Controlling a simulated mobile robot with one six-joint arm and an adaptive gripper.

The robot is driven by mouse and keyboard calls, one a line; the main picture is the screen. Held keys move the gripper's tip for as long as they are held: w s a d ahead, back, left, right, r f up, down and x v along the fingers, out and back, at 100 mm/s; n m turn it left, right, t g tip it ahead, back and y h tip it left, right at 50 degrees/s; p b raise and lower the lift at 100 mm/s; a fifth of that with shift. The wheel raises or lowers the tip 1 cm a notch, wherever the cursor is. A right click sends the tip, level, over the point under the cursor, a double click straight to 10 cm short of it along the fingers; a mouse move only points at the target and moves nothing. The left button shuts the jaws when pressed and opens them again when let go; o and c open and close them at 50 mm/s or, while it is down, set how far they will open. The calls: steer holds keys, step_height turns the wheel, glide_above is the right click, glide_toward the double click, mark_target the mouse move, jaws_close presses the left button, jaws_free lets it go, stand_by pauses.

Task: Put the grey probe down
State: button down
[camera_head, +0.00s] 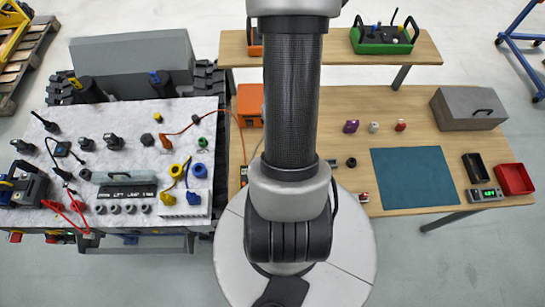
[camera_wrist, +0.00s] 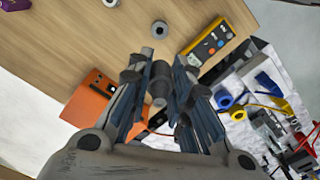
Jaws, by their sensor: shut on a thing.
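The grey probe (camera_wrist: 158,88) is a grey cylindrical piece between the fingers of my gripper (camera_wrist: 157,76) in the wrist view. My gripper is shut on it, and its far end points toward the wooden table. The fingers and the wrist hide part of the probe. I cannot tell its exact height above the table. In the head view my arm covers the gripper and the probe, so neither shows there.
The wooden table (camera_head: 400,108) bears a teal mat (camera_head: 413,178), black and red bins and a grey case (camera_head: 468,108). Left stands a tracked carrier's pale top (camera_head: 130,125), crowded with tools and cables. An orange box (camera_wrist: 90,102) and yellow meter (camera_wrist: 222,48) flank my gripper.

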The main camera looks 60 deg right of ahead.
step_height(320, 180, down, 20)
steer(key=b, duration=0.3)
steer(key=shift+s, duration=0.1)
steer(key=shift+f+b, duration=0.3)
steer(key=shift+b, duration=0.3)
steer(key=c, duration=1.5)
jaws_free()
steer(key=shift+o, duration=0.2)
steer(key=shift+r, duration=0.1)
step_height(320, 180, up, 12)
steer(key=p, duration=0.2)
steer(key=shift+r+p, duration=0.25)
steer(key=shift+p, duration=0.1)
